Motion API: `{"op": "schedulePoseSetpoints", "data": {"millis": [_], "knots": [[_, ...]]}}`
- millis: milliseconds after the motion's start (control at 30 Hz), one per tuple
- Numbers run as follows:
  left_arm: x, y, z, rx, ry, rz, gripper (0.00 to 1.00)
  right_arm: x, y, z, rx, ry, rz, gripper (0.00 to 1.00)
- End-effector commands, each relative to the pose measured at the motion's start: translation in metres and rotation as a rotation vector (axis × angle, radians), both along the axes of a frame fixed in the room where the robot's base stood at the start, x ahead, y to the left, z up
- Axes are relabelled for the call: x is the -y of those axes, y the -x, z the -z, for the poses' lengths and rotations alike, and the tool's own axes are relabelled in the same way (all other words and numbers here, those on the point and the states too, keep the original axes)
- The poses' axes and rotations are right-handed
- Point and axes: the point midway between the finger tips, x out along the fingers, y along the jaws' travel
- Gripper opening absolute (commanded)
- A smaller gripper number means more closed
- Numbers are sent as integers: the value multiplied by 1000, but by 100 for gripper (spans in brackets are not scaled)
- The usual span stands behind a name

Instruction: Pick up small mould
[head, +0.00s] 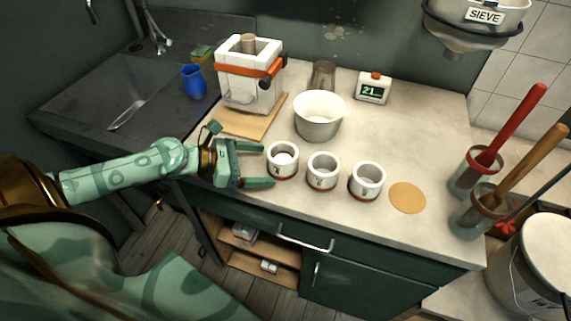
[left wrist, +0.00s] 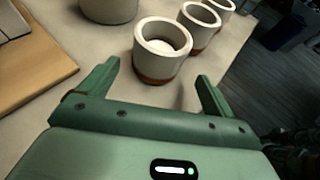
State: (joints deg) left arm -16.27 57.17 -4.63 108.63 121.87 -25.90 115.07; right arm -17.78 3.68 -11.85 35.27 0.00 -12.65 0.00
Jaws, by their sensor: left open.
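Three small white cylindrical moulds with reddish-brown bands at the base stand upright in a row on the counter: the left one (head: 283,171), the middle one (head: 323,181) and the right one (head: 367,188). The left one has something white inside. My left gripper (head: 267,166) is open and empty just left of the left mould, its fingers pointing toward it. In the left wrist view that mould (left wrist: 160,68) stands just beyond and between the fingertips, with the other two behind it. My right gripper is not in view.
A white bowl (head: 318,126) stands behind the moulds. A strapped large white mould (head: 245,93) sits on a wooden board (head: 231,124) behind my gripper. A tan disc (head: 407,197) lies to the right. The counter's front edge (head: 330,220) is near.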

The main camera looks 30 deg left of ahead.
Motion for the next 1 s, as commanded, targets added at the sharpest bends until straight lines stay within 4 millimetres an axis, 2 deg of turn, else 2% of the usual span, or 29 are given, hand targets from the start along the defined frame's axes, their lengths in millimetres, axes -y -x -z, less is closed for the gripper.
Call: {"op": "schedulePoseSetpoints", "data": {"millis": [167,500,800,833,1000], "knots": [[8,-10,4,1,0,0,89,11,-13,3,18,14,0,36],[30,-46,17,4,2,-1,89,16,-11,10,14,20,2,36],[35,-51,21,1,-1,0,89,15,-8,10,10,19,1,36],[35,-51,21,1,-1,0,87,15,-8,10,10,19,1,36],[35,-51,21,1,-1,0,39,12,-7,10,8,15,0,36]]}}
